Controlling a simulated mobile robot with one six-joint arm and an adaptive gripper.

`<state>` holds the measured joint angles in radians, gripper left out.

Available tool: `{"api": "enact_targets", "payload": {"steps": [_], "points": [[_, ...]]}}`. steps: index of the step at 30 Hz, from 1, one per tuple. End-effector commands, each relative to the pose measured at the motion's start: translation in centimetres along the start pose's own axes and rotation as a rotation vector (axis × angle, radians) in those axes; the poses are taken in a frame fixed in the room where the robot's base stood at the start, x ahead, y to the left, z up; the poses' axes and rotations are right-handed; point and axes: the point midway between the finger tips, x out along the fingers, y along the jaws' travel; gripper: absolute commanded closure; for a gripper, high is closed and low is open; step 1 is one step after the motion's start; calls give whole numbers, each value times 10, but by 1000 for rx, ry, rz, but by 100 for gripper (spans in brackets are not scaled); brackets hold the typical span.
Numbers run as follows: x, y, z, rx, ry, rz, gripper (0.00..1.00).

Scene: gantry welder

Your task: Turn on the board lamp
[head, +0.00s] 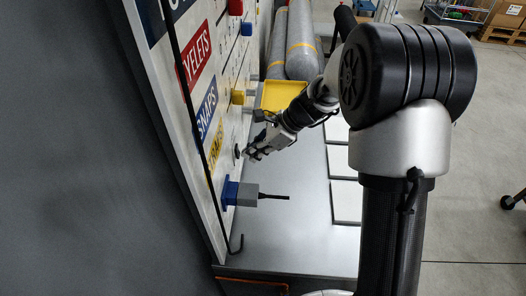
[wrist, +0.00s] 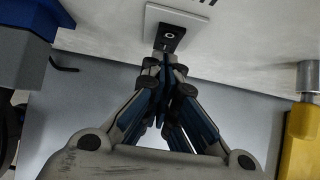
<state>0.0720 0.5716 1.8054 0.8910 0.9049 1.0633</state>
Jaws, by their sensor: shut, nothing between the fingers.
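A black rocker switch (wrist: 170,38) on a white plate (wrist: 152,22) is fixed to the pale board (wrist: 90,30) in the wrist view. It bears a light round mark and a line. My gripper (wrist: 165,62) is shut and empty, its fingertips right at the lower edge of the switch. I cannot tell whether they touch it. In the head view my gripper (head: 246,153) is close to the face of the board (head: 228,128), below the coloured labels. The switch is hard to make out there, and no lamp can be made out clearly.
A blue socket with a grey plug (head: 246,194) sticks out of the board on the near side of my gripper. A yellow fitting (head: 239,97) and a yellow bin (head: 284,95) are beyond it. The grey worktop (head: 290,225) below is mostly clear.

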Motion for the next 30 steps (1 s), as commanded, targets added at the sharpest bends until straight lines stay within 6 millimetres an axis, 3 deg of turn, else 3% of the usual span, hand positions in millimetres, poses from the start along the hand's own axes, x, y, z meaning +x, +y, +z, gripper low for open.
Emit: {"api": "enact_targets", "payload": {"steps": [10, 13, 30], "points": [[1, 0, 1, 1, 0, 0, 100], [10, 1, 5, 1, -7, 5, 100], [-3, 0, 13, 0, -11, 1, 100]]}}
